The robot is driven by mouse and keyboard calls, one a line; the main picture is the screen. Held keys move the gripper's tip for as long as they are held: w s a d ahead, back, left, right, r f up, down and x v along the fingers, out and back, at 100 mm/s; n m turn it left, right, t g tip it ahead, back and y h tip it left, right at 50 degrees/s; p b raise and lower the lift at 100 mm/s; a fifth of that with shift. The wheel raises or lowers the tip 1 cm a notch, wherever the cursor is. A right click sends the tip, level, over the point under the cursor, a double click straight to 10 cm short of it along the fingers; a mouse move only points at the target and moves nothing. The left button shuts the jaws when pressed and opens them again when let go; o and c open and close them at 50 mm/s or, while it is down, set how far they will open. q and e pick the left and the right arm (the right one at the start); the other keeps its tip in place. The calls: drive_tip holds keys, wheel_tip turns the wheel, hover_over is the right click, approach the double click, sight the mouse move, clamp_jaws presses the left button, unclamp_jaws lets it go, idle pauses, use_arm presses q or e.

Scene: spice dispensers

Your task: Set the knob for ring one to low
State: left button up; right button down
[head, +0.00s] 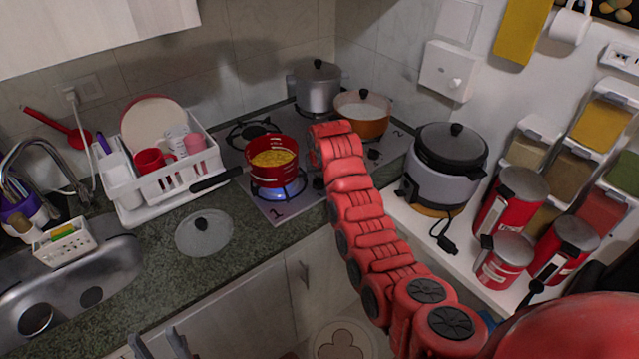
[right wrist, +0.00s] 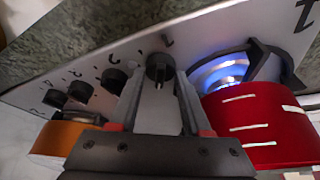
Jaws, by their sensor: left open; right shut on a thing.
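The ring one knob (right wrist: 158,66) is a dark round knob on the stove's front strip. My right gripper (right wrist: 160,84) is shut on it, with a finger on each side, in the right wrist view. In the head view my right arm hides the gripper and most of the knobs. Ring one (head: 278,190), near the printed 1, burns with a blue flame under a red pot (head: 273,167) of yellow food. The flame (right wrist: 228,85) and red pot (right wrist: 262,125) also show in the right wrist view. My left gripper (head: 157,345) is open and empty at the bottom edge.
Several other knobs (right wrist: 113,79) stand left of the held one. The pot's black handle (head: 216,180) points left over the counter. A grey pot (head: 317,88) and an orange pot (head: 362,117) stand behind. A glass lid (head: 203,235) lies on the counter.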

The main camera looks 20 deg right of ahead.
drive_tip(key=shift+a+f+m+h+b, duration=0.15)
drive_tip(key=shift+m+h+b, duration=0.15)
drive_tip(key=shift+m+b, duration=0.8)
drive_tip(key=shift+c, duration=1.8)
unclamp_jaws()
drive_tip(key=shift+r, duration=0.2)
